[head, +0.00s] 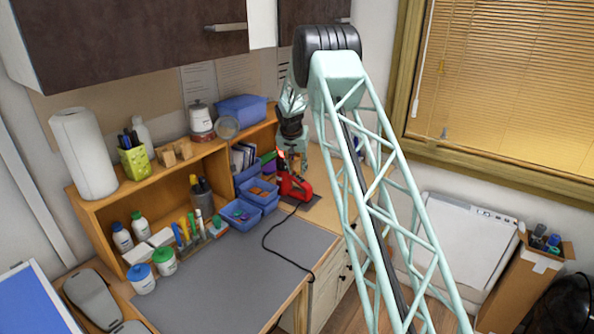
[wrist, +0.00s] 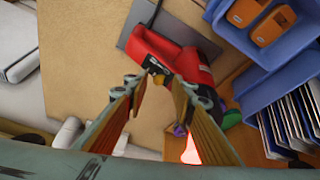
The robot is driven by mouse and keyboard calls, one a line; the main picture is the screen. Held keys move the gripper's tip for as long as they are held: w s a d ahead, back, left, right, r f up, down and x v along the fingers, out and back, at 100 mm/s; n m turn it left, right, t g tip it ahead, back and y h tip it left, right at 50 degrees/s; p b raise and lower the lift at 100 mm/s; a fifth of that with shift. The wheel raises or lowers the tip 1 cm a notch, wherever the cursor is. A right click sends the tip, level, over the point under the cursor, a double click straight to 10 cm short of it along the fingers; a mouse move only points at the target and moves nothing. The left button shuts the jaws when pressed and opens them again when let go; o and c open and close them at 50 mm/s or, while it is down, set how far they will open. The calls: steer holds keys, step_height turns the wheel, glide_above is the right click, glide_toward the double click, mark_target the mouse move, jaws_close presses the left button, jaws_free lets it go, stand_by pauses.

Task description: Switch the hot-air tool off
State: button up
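The red hot-air tool (head: 293,186) stands on a dark pad at the far right end of the workbench, with a black cable running from it. In the wrist view the red tool (wrist: 175,58) lies just beyond my fingertips, with a dark patch and a small yellowish spot on its near side. Its nozzle end glows orange-red (wrist: 192,152). My gripper (wrist: 158,84) is open and empty, its two fingers spread on either side of that dark patch. Whether a fingertip touches the tool, I cannot tell.
Blue bins (head: 240,214) stand beside the tool, and they show close by in the wrist view (wrist: 285,75). Upright papers or folders (wrist: 283,125) stand near the nozzle. A wooden shelf (head: 165,170) lines the back. The grey mat (head: 235,275) in front is mostly clear.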

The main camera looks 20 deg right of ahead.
steer(key=shift+r, duration=0.1)
steer(key=v, duration=1.1)
steer(key=shift+s+r, duration=0.15)
steer(key=shift+r, duration=0.25)
stand_by(0.7)
steer(key=s+a+r+n+b, duration=0.1)
steer(key=s+a+r+b, duration=0.1)
steer(key=s+a+r, duration=0.4)
steer(key=s+a+r+n+b, duration=0.1)
steer(key=s+a+r, duration=0.2)
steer(key=s+r, duration=0.6)
steer(key=s+a+r+n+y+b, duration=0.1)
steer(key=s+a+r+b, duration=0.15)
steer(key=s, duration=0.75)
steer(key=s+a+r+n+b, duration=0.1)
steer(key=s+a+r, duration=0.25)
steer(key=s, duration=0.55)
steer(key=s+a+f+n+b, duration=0.1)
steer(key=s+a+f+b, duration=0.1)
steer(key=s, duration=1.2)
steer(key=s+a+f+n+y+b, duration=0.1)
steer(key=s+a+f, duration=0.3)
steer(key=s, duration=0.9)
steer(key=s+a+f+n+b, duration=0.1)
steer(key=s+a+f+b, duration=0.2)
steer(key=s, duration=1.1)
steer(key=shift+s+a+f+y, duration=0.15)
steer(key=shift+s+a+y, duration=0.25)
steer(key=shift+a, duration=0.55)
steer(key=shift+w, duration=0.1)
